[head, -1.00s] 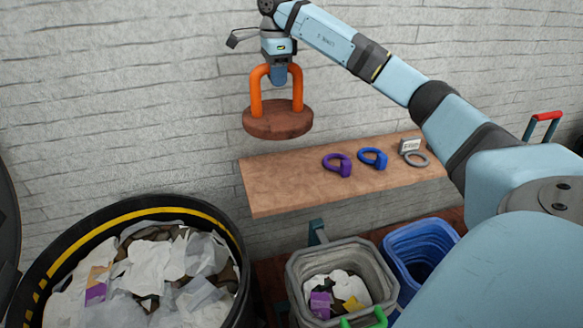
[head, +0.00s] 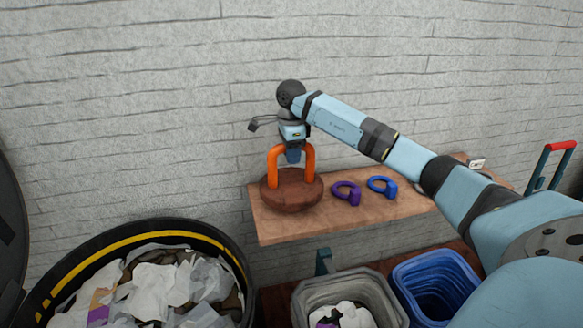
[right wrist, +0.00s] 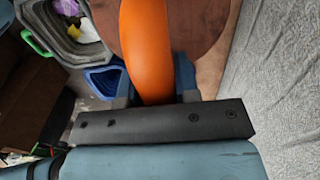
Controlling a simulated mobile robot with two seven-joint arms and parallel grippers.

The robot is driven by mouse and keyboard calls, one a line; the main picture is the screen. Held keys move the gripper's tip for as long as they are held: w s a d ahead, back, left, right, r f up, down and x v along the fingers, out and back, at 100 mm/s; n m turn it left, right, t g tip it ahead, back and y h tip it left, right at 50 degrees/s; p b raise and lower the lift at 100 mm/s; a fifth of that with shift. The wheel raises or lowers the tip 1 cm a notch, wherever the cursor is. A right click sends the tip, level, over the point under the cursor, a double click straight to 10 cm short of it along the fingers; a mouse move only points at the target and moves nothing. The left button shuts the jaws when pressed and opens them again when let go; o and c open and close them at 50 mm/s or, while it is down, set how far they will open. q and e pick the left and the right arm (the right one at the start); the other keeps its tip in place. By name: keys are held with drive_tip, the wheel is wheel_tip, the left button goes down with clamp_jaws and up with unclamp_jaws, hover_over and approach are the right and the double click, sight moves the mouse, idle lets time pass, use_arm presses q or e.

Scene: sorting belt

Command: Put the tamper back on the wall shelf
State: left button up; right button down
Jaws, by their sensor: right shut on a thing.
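The tamper has a round brown wooden base (head: 291,190) and an orange arched handle (head: 310,165). In the head view it is upright at the left end of the wooden wall shelf (head: 385,210). Its base appears at the shelf's surface; I cannot tell whether it bears weight there. My right gripper (head: 293,155) is shut on the top of the handle from above. In the right wrist view the orange handle (right wrist: 146,45) runs between the fingers, with the brown base (right wrist: 195,25) beyond. My left gripper is not in view.
A purple ring (head: 345,193) and a blue ring (head: 381,186) lie on the shelf right of the tamper. A small white tag (head: 476,163) stands farther right. Below are a round bin of scraps (head: 225,249), a grey bin (head: 386,290) and a blue bin (head: 440,272).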

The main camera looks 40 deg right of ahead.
hover_over(291, 183)
drive_tip(key=shift+f+p, duration=0.3)
drive_tip(key=shift+f, duration=1.9)
drive_tip(key=shift+d+f, duration=0.15)
drive_tip(key=shift+f, duration=0.2)
drive_tip(key=c, duration=0.8)
unclamp_jaws()
drive_tip(key=shift+c, duration=0.2)
drive_tip(key=shift+s, duration=0.1)
